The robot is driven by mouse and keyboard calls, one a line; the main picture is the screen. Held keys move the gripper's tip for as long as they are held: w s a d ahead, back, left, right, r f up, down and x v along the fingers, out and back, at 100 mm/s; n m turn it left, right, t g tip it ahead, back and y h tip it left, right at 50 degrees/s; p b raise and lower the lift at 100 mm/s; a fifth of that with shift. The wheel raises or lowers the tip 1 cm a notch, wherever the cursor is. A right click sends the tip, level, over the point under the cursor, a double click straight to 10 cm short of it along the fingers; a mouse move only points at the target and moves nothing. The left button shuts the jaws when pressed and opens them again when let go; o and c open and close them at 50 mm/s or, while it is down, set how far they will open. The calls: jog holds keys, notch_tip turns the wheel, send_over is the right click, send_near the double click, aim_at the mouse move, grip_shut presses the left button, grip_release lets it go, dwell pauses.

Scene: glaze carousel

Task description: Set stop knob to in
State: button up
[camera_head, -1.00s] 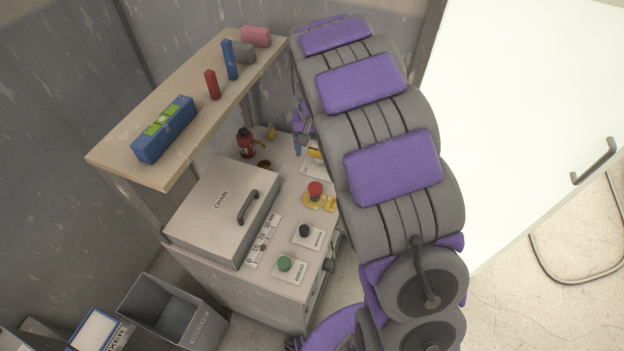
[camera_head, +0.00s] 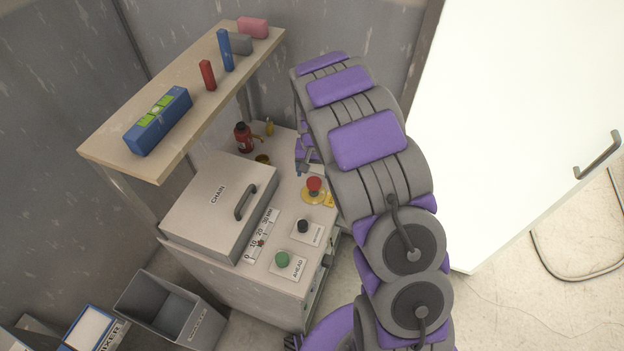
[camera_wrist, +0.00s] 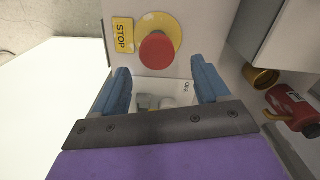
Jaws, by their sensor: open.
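The stop knob (camera_head: 314,184) is a red mushroom button on a round yellow plate, on the top of the grey control cabinet (camera_head: 290,205). In the wrist view the red knob (camera_wrist: 157,50) sits beyond the fingertips, near the top middle, beside a yellow STOP label (camera_wrist: 123,36). My gripper (camera_wrist: 160,80) is open, with its two blue fingers apart and nothing between them touching. In the head view my gripper (camera_head: 302,165) is mostly hidden by the arm, close to the knob on its far side. I cannot tell whether the knob is in or out.
A black knob (camera_head: 303,226) and a green AHEAD button (camera_head: 282,259) stand nearer on the panel. The CHAIN lid box (camera_head: 215,200) is to the left. A red bottle (camera_head: 243,138) and brass cup (camera_wrist: 261,77) stand behind. A shelf (camera_head: 190,95) overhangs the left.

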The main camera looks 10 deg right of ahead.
aim_at(314, 180)
jog(key=f, duration=0.1)
jog(key=d+f, duration=0.1)
jog(key=f, duration=0.1)
jog(key=shift+f, duration=0.2)
jog(key=shift+a+f+b, duration=0.3)
jog(key=shift+f, duration=0.05)
jog(key=shift+a, duration=0.4)
jog(key=shift+d, duration=0.5)
jog(key=c, duration=0.4)
jog(key=shift+a, duration=0.2)
jog(key=c, duration=0.7)
grip_shut()
